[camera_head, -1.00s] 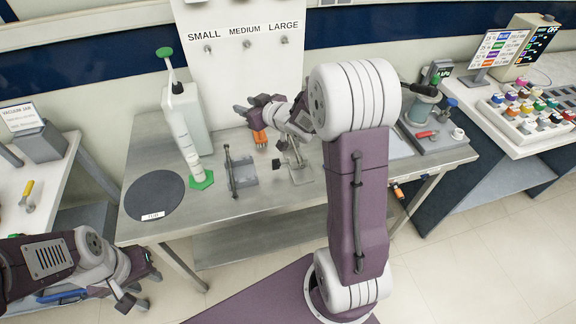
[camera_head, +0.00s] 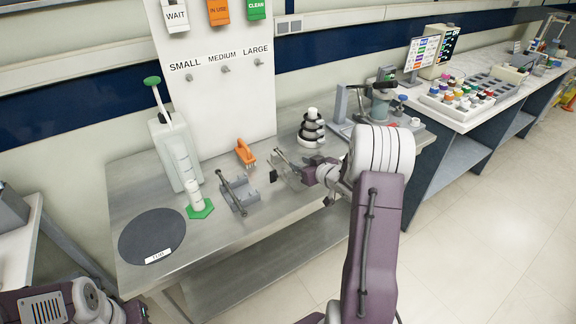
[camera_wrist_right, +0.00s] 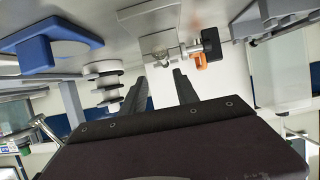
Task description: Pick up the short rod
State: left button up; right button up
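I cannot surely pick out the short rod. A thin dark rod-like bar (camera_head: 228,183) shows on a grey stand (camera_head: 243,198) near the table's middle. Right of it, a metal clamp with a black knob (camera_head: 273,176) stands by my right gripper (camera_head: 288,163). In the right wrist view my right gripper (camera_wrist_right: 160,82) has its two dark fingers apart with nothing seen between them. The clamp's black knob (camera_wrist_right: 210,43) and metal bar lie beyond the fingertips. My left arm is at the lower left of the head view; its fingers are not clear.
An orange comb-like tool (camera_head: 245,153) lies behind the stand. A black-and-white ringed column (camera_head: 312,130) stands behind my right gripper. The table's front strip is bare.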

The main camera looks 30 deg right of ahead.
aim_at(285, 158)
jog(key=shift+w+a, duration=0.25)
jog(key=shift+a+x, duration=0.25)
jog(key=shift+x, duration=1)
jog(key=shift+w+d+f, duration=0.2)
jog(key=shift+w, duration=0.25)
jog(key=x, duration=0.5)
jog(key=shift+a+f, duration=0.1)
jog(key=shift+a, duration=0.1)
jog(key=shift+s, duration=0.1)
grip_shut()
